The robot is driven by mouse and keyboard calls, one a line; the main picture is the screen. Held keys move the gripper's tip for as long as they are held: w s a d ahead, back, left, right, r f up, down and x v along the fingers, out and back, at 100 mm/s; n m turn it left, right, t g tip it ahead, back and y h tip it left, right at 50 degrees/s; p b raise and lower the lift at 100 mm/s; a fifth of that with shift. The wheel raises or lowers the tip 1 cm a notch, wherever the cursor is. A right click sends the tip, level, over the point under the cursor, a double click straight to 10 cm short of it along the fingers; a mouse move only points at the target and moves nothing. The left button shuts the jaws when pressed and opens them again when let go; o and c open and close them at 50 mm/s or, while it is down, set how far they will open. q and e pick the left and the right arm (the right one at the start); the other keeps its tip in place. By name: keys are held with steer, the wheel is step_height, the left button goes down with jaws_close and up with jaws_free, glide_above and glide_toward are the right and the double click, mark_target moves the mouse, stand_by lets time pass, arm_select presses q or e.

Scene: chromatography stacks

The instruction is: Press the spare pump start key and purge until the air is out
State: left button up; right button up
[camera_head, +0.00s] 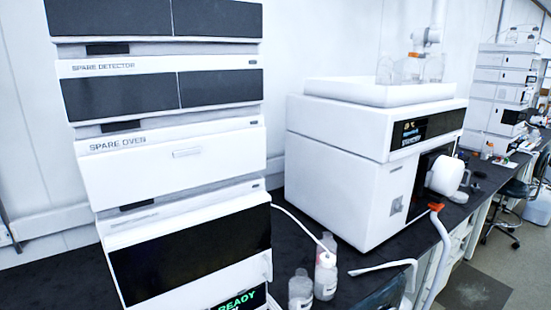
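The spare stack stands at the left of the head view. Its labelled modules are the spare detector (160,66) and, below it, the spare oven (170,165). Under the oven is an unlabelled module with a dark front panel (190,255). A small display (237,302) at the bottom edge shows green text reading READY, partly cut off. No pump label, start key or purge valve can be made out. A thin white tube (300,224) runs from the stack's right side to a bottle (326,275). I cannot tell whether it holds air. Neither gripper is in view.
A second small bottle (300,290) stands beside the first on the dark bench (60,288). A large white instrument (340,190) with a screen stands to the right. A bent white bar or tube (385,267) is in front of it. Another stack (500,85) and a stool (512,195) are farther back.

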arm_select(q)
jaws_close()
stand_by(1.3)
